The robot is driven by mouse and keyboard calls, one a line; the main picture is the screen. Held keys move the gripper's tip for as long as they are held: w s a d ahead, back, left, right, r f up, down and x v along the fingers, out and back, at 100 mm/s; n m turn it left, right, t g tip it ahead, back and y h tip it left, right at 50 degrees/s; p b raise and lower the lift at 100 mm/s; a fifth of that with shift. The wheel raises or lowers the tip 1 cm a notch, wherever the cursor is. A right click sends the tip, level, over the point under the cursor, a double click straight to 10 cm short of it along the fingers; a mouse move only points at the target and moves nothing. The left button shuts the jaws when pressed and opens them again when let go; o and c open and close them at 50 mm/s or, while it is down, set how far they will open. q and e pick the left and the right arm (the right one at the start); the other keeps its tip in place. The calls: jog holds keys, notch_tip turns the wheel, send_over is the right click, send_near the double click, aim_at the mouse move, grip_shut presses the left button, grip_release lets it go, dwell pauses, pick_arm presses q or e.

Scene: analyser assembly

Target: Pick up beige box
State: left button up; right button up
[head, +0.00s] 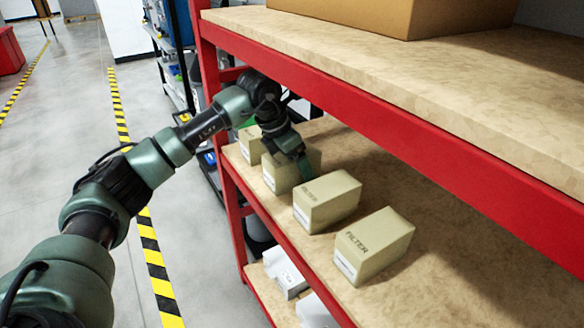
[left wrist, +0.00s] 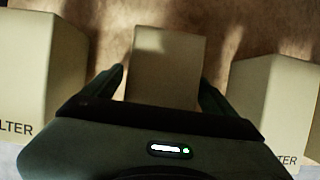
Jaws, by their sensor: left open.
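Several beige boxes marked FILTER stand in a row on the middle shelf. In the head view, one box (head: 284,175) is at my left gripper (head: 303,165), which reaches in from the left under the upper shelf. In the left wrist view this box (left wrist: 166,62) sits between the two open fingers of my left gripper (left wrist: 162,82). I cannot tell whether the fingers touch it. Nearer boxes stand to the right (head: 327,201) and (head: 374,245), and a farther box (head: 251,145) is partly hidden by my arm. My right gripper is not in view.
The wooden shelf board (head: 440,270) is clear behind the boxes. A red beam (head: 400,125) and the upper shelf (head: 470,70) overhang them. In the left wrist view, neighbouring boxes stand close on the left (left wrist: 40,75) and right (left wrist: 275,105). White boxes (head: 285,270) lie below.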

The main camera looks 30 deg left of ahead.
pick_arm(q)
jog(key=shift+f, duration=0.2)
jog(key=c, duration=1.8)
jog(key=shift+c, duration=0.2)
jog(key=shift+r, duration=0.1)
